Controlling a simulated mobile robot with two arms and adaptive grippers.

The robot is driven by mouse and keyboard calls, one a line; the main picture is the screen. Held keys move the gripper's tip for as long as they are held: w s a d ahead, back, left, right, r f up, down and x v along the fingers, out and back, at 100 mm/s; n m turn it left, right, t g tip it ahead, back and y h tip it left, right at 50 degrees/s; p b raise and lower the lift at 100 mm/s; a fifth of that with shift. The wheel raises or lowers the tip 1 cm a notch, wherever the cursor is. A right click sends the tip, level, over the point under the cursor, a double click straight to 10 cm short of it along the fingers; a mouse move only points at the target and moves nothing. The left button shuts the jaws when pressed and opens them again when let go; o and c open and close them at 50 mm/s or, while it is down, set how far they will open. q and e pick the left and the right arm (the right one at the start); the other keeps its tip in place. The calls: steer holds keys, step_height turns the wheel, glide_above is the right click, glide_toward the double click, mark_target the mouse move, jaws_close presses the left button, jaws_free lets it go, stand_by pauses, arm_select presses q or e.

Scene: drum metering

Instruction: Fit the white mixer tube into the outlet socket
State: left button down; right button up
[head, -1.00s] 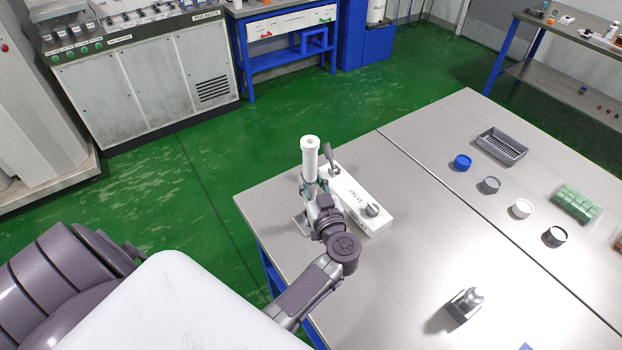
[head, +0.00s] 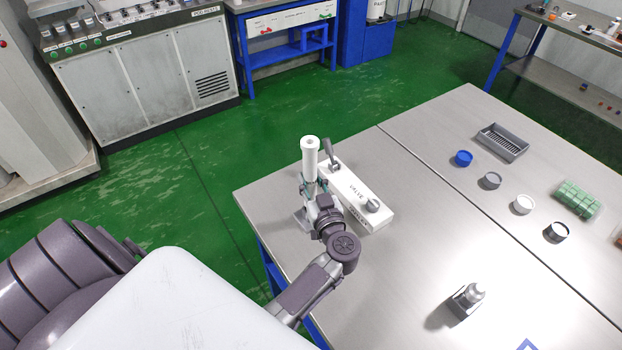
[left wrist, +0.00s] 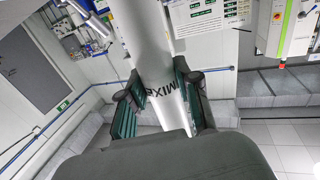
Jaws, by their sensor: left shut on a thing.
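The white mixer tube (head: 310,160) stands upright in my left gripper (head: 312,188), at the near left corner of the table, beside a white valve block (head: 352,186). In the left wrist view the tube (left wrist: 150,50), with part of dark lettering on it, runs between the two green-padded fingers (left wrist: 160,105), which are shut on it. The tube's lower end is hidden by my gripper and arm. I cannot make out the outlet socket or whether the tube touches it. My right gripper is not in view.
The valve block carries a grey lever and a grey knob. A small metal fixture (head: 467,300) stands near the front of the table. Several round cups, among them a blue one (head: 463,158), a grey tray (head: 502,143) and green blocks (head: 577,199) lie to the right. The table's middle is clear.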

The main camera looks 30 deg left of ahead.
arm_select(q)
steer(key=shift+f+b, duration=0.55)
steer(key=shift+f, duration=0.65)
steer(key=c, duration=0.7)
jaws_free()
steer(key=shift+r, duration=0.15)
